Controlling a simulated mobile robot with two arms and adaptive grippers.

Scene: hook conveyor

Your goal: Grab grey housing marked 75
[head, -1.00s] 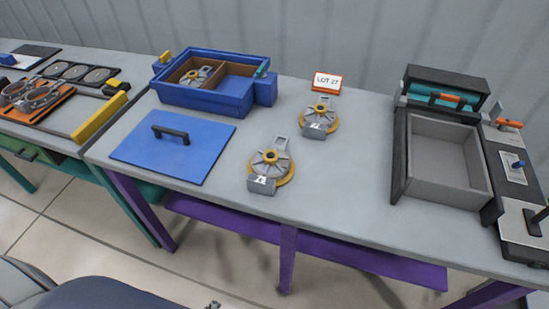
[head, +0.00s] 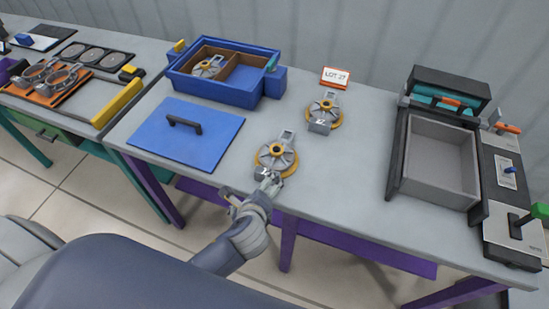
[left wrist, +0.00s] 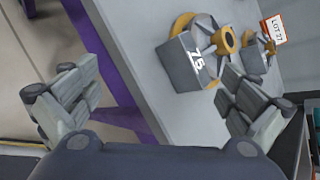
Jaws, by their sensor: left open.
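The grey housing marked 75 (head: 277,158) lies on the grey table near its front edge, with a yellow ring and hub. My left gripper (head: 252,191) is at the table's front edge, just in front of this housing. Its two fingers are spread wide in the left wrist view (left wrist: 155,80), with the housing beyond them, nearer the right finger. A finger partly covers the housing's marked block in the head view. My right gripper is not in view.
A second similar housing (head: 323,111) lies behind, by the LOT 27 sign (head: 335,77). A blue bin (head: 240,95) holds another housing. A blue lid (head: 190,143) with a handle lies left. A grey open box (head: 439,158) stands right. The table between is clear.

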